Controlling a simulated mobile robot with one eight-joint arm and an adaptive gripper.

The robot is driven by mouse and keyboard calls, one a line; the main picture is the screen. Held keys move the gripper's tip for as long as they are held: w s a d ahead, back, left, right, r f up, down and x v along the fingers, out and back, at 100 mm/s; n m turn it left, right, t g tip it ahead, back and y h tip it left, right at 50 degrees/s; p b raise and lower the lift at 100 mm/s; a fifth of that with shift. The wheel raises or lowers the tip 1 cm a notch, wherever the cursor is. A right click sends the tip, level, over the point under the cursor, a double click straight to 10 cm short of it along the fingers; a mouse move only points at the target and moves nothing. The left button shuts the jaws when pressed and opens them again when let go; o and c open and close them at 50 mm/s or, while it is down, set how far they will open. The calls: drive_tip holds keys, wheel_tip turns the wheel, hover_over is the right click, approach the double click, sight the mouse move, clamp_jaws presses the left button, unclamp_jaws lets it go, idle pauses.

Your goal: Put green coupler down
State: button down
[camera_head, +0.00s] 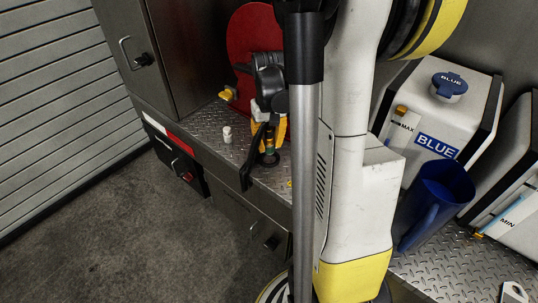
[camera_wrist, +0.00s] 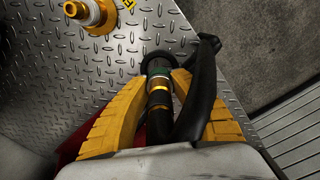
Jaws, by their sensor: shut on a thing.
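The green coupler (camera_wrist: 158,71) shows as a dark fitting with a green band and a brass ring in the wrist view. In the head view the coupler (camera_head: 269,146) is small and partly hidden by my arm. My gripper (camera_wrist: 158,84) has its yellow fingers closed around it, one on each side. A black lever or hose (camera_wrist: 197,95) runs along its right side. The coupler's black end points at the diamond-plate shelf (camera_wrist: 60,75); I cannot tell whether it touches. My gripper (camera_head: 268,130) is over the shelf in the head view.
A brass and white fitting (camera_wrist: 90,12) stands on the plate at the upper left of the wrist view. A small white piece (camera_head: 227,134) is left of my gripper. A red disc (camera_head: 252,55) stands behind. A blue jug (camera_head: 437,200) and white BLUE container (camera_head: 450,110) are right.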

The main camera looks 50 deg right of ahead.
sight(269, 128)
drive_tip(key=shift+f+b, duration=0.8)
drive_tip(key=shift+f, duration=1.05)
drive_tip(key=shift+f, duration=0.15)
drive_tip(key=c, duration=1.2)
unclamp_jaws()
drive_tip(key=shift+o, duration=0.2)
wheel_tip(269, 128, up, 12)
drive_tip(key=p, duration=0.4)
drive_tip(key=shift+r, duration=0.2)
drive_tip(key=s+a+r+n+t, duration=0.1)
drive_tip(key=s+a+r+t, duration=0.1)
drive_tip(key=a, duration=0.6)
drive_tip(key=s+a+r+n+t, duration=0.1)
drive_tip(key=a+r+n+t, duration=0.1)
drive_tip(key=a, duration=0.7)
drive_tip(key=s+a+r+n+t, duration=0.2)
drive_tip(key=a+t, duration=0.1)
drive_tip(key=a, duration=0.5)
drive_tip(key=shift+s+a, duration=0.25)
drive_tip(key=shift+s, duration=0.05)
